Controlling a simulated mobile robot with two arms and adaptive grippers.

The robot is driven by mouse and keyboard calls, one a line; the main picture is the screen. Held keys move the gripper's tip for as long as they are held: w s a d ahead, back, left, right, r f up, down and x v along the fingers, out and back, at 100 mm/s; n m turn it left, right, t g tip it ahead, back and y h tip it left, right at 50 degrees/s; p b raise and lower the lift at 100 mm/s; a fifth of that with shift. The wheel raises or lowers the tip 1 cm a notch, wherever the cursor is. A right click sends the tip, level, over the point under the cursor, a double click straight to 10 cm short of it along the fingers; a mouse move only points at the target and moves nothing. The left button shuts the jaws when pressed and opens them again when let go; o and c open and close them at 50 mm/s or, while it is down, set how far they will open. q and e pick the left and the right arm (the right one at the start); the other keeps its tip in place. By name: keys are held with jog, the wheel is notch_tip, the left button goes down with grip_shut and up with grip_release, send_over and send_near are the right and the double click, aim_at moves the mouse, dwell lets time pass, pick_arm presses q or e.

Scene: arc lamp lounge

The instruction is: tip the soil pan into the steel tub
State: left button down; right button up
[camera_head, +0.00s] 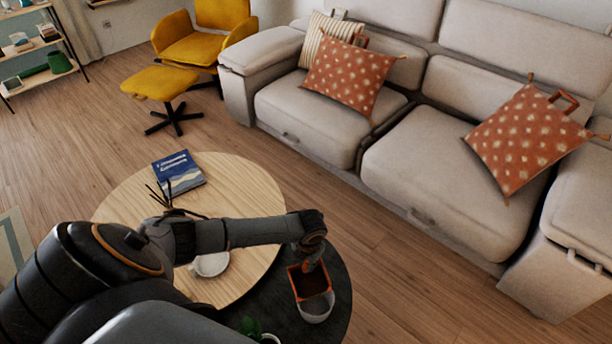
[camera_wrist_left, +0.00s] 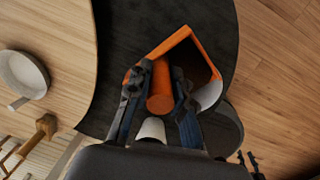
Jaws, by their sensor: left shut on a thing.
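My left gripper (camera_head: 310,262) is shut on the orange handle of the soil pan (camera_head: 311,284). The pan is square with an orange rim, and dark brown soil shows in it in the head view. The steel tub (camera_head: 316,311) is a round grey vessel on the dark table, with the pan over its far part, hiding much of its opening. In the left wrist view, the gripper's fingers (camera_wrist_left: 157,78) straddle the orange handle (camera_wrist_left: 160,98). The pan (camera_wrist_left: 178,42) looks tilted there, and its inside is dark. My right gripper is not in view.
The dark round table (camera_head: 341,287) adjoins a pale wooden table (camera_head: 240,180). On the wooden one are a blue book (camera_head: 178,172), a white cup (camera_head: 211,265) and dark reeds. The sofa (camera_head: 440,160) is behind, with clear floor between.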

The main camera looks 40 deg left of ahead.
pick_arm(q)
jog(key=shift+s+d+r+y+p, duration=0.15)
jog(key=shift+d+r+y+p, duration=0.1)
jog(key=shift+r+y+p, duration=0.1)
jog(key=shift+s+d+r+t+y, duration=0.15)
jog(key=shift+d+r+t+y, duration=0.1)
jog(key=shift+t+y, duration=0.2)
jog(key=shift+s+d+r+t+y+b, duration=0.25)
jog(key=shift+d+t+y+b, duration=0.2)
jog(key=shift+y, duration=0.15)
jog(key=shift+s+d+r+t+y+b, duration=0.35)
jog(key=shift+y+b, duration=0.25)
jog(key=shift+b, duration=0.3)
jog(key=shift+d+r+p, duration=0.15)
jog(key=shift+p, duration=0.15)
jog(key=d+t+y+p, duration=0.1)
jog(key=s+d+y+p, duration=0.1)
jog(key=y, duration=0.1)
jog(key=s+d+r+t+y+p, duration=0.1)
jog(key=shift+t, duration=0.35)
jog(key=shift+d+y, duration=0.1)
jog(key=shift+y, duration=0.2)
